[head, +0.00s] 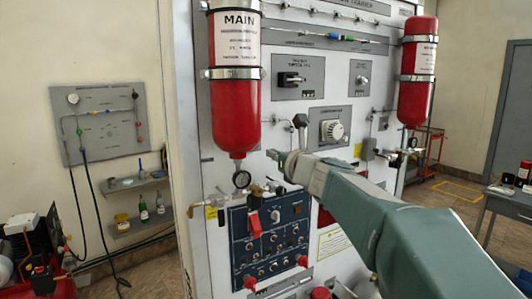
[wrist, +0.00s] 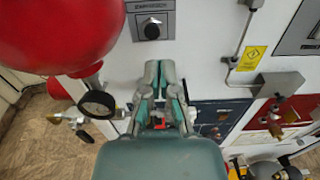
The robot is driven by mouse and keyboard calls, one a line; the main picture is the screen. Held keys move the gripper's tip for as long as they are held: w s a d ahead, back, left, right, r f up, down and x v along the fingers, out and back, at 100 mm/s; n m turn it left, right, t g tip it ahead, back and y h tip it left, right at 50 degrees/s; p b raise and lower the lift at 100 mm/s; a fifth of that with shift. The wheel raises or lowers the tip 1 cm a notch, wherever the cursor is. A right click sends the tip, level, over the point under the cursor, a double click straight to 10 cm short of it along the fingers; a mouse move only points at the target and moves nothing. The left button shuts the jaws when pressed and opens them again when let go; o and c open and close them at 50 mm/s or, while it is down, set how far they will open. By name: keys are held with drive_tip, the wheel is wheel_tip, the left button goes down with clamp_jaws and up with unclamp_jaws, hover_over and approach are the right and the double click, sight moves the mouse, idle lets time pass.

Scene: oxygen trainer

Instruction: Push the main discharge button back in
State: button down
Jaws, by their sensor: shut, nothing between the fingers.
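The red cylinder (head: 235,105) labelled MAIN is strapped to the white panel; its lower end also shows in the wrist view (wrist: 75,35). Below it are a pressure gauge (head: 242,180) and brass fittings. I cannot tell which part is the main discharge button. My gripper (head: 280,157) points left, just right of the cylinder's lower neck and above the blue panel (head: 290,232). In the wrist view my gripper's fingers (wrist: 159,70) are together and empty, in front of the white panel. A dark knob on a grey plate (wrist: 151,28) shows beyond the fingertips.
A second red cylinder (head: 417,70) hangs at the right. A grey plate with a round dial (head: 332,130) is above my arm. The gauge (wrist: 97,103) is close left of my fingers in the wrist view. A grey table (head: 505,200) stands far right.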

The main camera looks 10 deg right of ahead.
drive_tip(key=v, duration=0.7)
drive_tip(key=shift+s, duration=0.15)
drive_tip(key=shift+a+r, duration=0.1)
drive_tip(key=shift+a, duration=0.05)
drive_tip(key=s+a+f+n+g, duration=0.8)
drive_tip(key=s+f+n, duration=0.5)
drive_tip(key=n, duration=0.4)
drive_tip(key=s+d+f+n+g+h, duration=0.1)
drive_tip(key=s+d+f+n+h, duration=0.1)
drive_tip(key=s+f+n, duration=0.4)
drive_tip(key=s+d+f+n+g+h, duration=0.2)
drive_tip(key=s+f+n, duration=0.4)
drive_tip(key=s+n, duration=0.3)
drive_tip(key=shift+s+d+f+g+h, duration=0.3)
drive_tip(key=shift+d+f+h, duration=0.1)
drive_tip(key=shift+h, duration=0.4)
